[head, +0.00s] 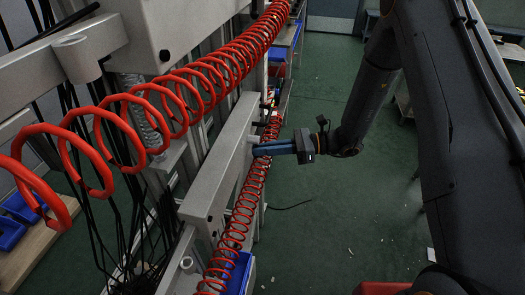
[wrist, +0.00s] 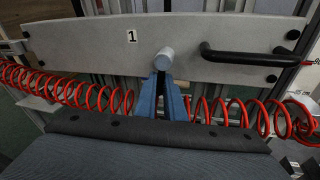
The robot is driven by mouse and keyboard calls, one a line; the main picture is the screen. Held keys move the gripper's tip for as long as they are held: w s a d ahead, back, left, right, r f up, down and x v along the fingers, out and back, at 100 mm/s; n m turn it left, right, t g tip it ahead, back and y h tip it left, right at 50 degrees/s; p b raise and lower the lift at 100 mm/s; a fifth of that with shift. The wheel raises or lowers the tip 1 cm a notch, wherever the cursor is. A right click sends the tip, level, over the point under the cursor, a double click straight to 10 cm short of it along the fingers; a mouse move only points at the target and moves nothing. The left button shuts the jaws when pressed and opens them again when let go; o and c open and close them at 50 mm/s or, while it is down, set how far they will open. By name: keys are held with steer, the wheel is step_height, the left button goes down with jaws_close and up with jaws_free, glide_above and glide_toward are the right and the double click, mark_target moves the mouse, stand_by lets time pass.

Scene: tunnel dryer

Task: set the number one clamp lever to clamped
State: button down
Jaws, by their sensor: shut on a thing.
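A pale grey panel (wrist: 100,48) bearing a "1" label (wrist: 132,37) spans the top of the wrist view. A short light-grey round lever (wrist: 165,57) sticks out from it, right of the label. My gripper (wrist: 162,82) has its blue fingers shut on this lever from below; its grey end shows just above the fingertips. In the head view my gripper (head: 258,148) reaches from the right to the face of the long grey beam (head: 215,165). The fingertips and the lever are too small there to tell the lever's exact angle.
A black bar handle (wrist: 250,55) is fixed on the panel right of the lever. Red coiled hose (wrist: 85,92) runs below the panel, close behind my fingers. In the head view a larger red coil (head: 130,110) crosses the left. Green floor (head: 310,225) is open below my gripper.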

steer(key=shift+w+d+f+n+t, duration=0.1)
steer(key=shift+w+n+t, duration=0.2)
steer(key=shift+n, duration=0.5)
steer(key=c, duration=1.9)
jaws_free()
steer(key=shift+o, duration=0.2)
steer(key=d+r+b, duration=0.1)
steer(key=d+b, duration=0.1)
steer(key=d, duration=0.5)
steer(key=shift+w+d+r, duration=0.2)
steer(key=shift+d+r, duration=0.05)
steer(key=shift+d, duration=0.1)
